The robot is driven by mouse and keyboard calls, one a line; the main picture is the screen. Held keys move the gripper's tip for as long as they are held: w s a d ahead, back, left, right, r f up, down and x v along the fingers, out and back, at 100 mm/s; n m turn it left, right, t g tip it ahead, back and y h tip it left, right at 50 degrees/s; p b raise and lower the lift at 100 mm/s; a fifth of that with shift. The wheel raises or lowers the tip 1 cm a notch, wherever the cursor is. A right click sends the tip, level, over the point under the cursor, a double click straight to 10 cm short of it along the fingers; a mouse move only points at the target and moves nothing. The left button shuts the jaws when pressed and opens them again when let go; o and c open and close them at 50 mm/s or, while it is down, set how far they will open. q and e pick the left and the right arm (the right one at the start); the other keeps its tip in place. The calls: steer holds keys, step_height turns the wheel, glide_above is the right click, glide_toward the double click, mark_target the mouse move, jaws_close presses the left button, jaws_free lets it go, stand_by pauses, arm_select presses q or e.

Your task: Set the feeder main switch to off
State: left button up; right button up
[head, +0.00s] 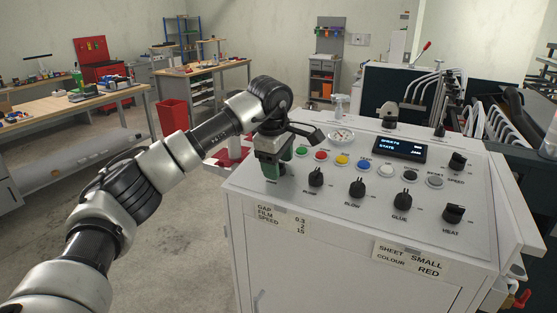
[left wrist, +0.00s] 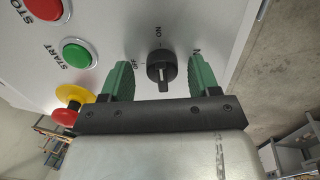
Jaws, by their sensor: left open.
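The main switch is a black rotary knob (left wrist: 162,70) on the white panel, seen in the left wrist view. My left gripper (left wrist: 161,80) is open, with one green finger on each side of the knob and gaps between. In the head view my left gripper (head: 273,163) is over the panel's left end and hides the knob. My right gripper is not in view.
A green START button (left wrist: 76,54), a red STOP button (left wrist: 45,6) and a red-and-yellow emergency stop (left wrist: 68,106) are close by. The control panel (head: 330,215) carries more buttons, knobs and a display (head: 399,149).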

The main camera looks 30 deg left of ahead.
arm_select(q)
steer(key=shift+f, duration=0.3)
steer(key=shift+c, duration=1.8)
steer(key=c, duration=0.6)
steer(key=shift+o, duration=0.2)
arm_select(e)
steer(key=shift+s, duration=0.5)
